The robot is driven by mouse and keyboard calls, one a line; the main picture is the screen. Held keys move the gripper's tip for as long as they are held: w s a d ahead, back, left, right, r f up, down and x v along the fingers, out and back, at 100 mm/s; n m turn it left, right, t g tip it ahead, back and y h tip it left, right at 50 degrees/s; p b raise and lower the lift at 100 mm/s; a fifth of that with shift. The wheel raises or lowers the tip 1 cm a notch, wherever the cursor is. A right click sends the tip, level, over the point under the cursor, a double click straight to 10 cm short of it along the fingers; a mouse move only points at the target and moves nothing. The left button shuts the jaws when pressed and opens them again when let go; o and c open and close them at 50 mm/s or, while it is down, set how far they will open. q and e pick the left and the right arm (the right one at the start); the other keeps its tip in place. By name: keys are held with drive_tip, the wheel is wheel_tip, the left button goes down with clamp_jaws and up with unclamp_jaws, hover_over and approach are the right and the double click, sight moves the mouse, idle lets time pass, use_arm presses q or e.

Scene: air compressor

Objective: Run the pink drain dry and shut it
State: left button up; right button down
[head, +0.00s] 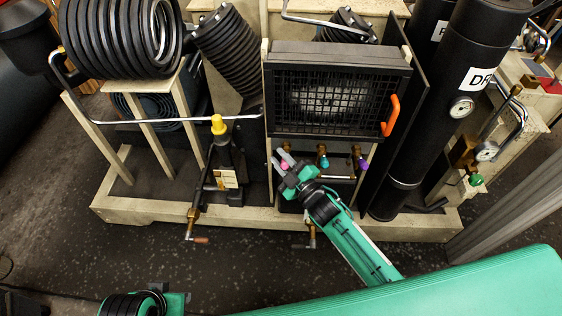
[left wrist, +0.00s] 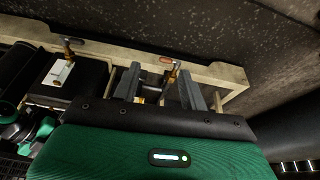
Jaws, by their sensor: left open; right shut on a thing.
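The pink drain knob (head: 284,166) shows at the lower middle of the compressor in the head view, largely covered by my right gripper. My right gripper (head: 281,159) is shut on it, its arm reaching up from the lower right. Beside it to the right are a teal knob (head: 323,162) and a purple knob (head: 363,166) on brass valves. My left gripper (left wrist: 160,88) is open in the left wrist view, its grey fingers apart. A brass valve with a reddish handle (left wrist: 168,61) shows near and beyond the fingers. Whether any water runs from the drain cannot be seen.
A lever valve (head: 195,226) and another (head: 310,236) stick out at the pale base's front edge (head: 140,222). A black grille with an orange handle (head: 391,115) stands above the knobs. Black cylinders (head: 440,110) stand at right. Dark floor in front is partly free.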

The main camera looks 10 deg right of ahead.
drive_tip(key=shift+f, duration=0.3)
use_arm(q)
drive_tip(key=w+d+t+h+b, duration=0.3)
drive_tip(key=d+t+b, duration=0.1)
drive_tip(key=d+t, duration=0.15)
drive_tip(key=w+d+t+h+b, duration=0.3)
drive_tip(key=d+t, duration=0.1)
drive_tip(key=d, duration=0.3)
drive_tip(key=w+a+r+t+b, duration=0.1)
drive_tip(key=w+a+r+t, duration=0.1)
drive_tip(key=r+t, duration=0.3)
drive_tip(key=w+a+r+t+b, duration=0.2)
drive_tip(key=r+t, duration=0.3)
drive_tip(key=r, duration=0.5)
drive_tip(key=shift+r+b, duration=0.3)
drive_tip(key=shift+r, duration=0.05)
use_arm(e)
drive_tip(key=shift+s+a+f+n+t+y, duration=0.15)
drive_tip(key=shift+f+n+t+y, duration=0.2)
drive_tip(key=shift+n+y, duration=0.4)
drive_tip(key=shift+s+d+f+n+t+y, duration=0.2)
drive_tip(key=shift+n+t+y, duration=0.25)
drive_tip(key=shift+n, duration=0.55)
drive_tip(key=shift+s+a+f+n+t+y, duration=0.15)
drive_tip(key=shift+f+n+t+y, duration=0.2)
drive_tip(key=shift+n+y, duration=0.45)
drive_tip(key=c, duration=1.3)
unclamp_jaws()
drive_tip(key=shift+o, duration=0.2)
